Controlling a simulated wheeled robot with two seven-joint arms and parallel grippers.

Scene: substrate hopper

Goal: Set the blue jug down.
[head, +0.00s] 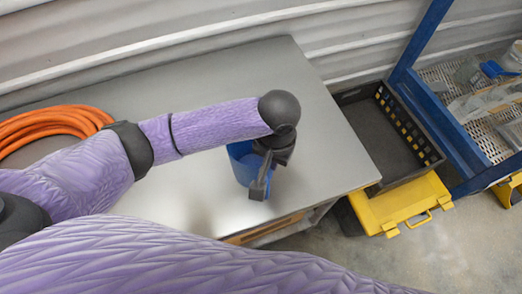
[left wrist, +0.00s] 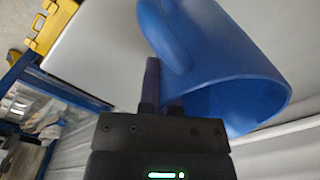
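The blue jug (head: 240,163) is over the grey table (head: 310,150), near its right front part, partly hidden behind my left gripper (head: 262,180) in the head view. In the left wrist view the jug (left wrist: 232,55) fills the upper right, with its open rim towards the camera and its thick handle by the fingers. My left gripper (left wrist: 163,90) is closed at the handle, with one finger visible beside it and the other partly hidden. Whether the jug's base touches the table is hidden. My right gripper is not in view.
A coiled orange hose (head: 50,122) lies on the table's left. Right of the table are a black crate (head: 385,135), a yellow case (head: 400,205) and a blue-framed rack (head: 415,45). The tabletop around the jug is clear.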

